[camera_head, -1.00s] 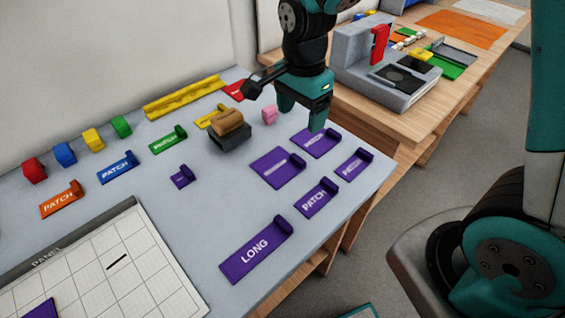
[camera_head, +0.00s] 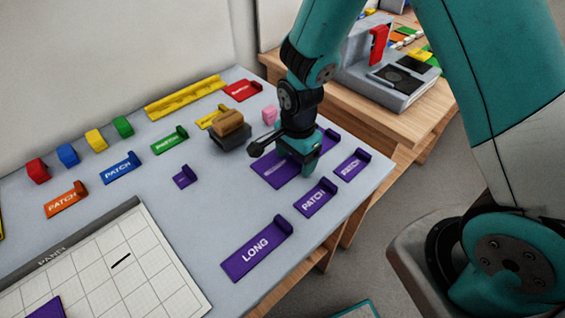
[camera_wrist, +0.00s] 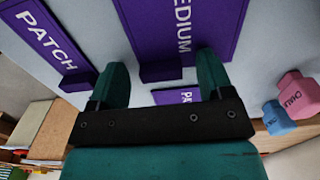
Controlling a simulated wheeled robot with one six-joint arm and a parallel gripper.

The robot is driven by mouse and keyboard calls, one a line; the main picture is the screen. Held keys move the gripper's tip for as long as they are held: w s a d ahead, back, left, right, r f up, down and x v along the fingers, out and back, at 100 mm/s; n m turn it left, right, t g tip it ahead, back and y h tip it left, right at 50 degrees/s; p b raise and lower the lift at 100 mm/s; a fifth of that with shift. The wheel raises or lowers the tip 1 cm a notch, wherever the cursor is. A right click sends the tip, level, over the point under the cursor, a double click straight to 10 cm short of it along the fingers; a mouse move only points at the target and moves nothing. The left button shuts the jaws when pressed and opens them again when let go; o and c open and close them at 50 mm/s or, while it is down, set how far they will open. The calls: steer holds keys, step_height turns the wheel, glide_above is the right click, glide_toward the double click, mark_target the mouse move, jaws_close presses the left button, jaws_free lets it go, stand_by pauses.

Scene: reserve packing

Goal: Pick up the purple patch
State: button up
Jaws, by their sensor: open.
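A purple patch labelled PATCH (camera_head: 314,199) lies flat on the grey table, just in front of my gripper in the head view. A similar purple piece (camera_head: 350,166) lies to its right, its label too small to read. In the wrist view a purple PATCH piece (camera_wrist: 48,38) lies left of the fingers, and a purple MEDIUM piece (camera_wrist: 182,15) lies ahead with its raised tab between them. Another purple piece (camera_wrist: 178,96), with its label partly hidden, shows between the fingers near the palm. My gripper (camera_head: 303,171) is open and empty, low above the purple group, partly hiding pieces behind it.
A purple LONG piece (camera_head: 252,252) lies near the front edge, and a small purple piece (camera_head: 183,177) lies left. A grey block with a brown top (camera_head: 229,128) stands close left of my gripper. The gridded panel (camera_head: 150,262) is at the lower left.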

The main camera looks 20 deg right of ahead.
steer(key=c, duration=1)
steer(key=shift+r, duration=0.1)
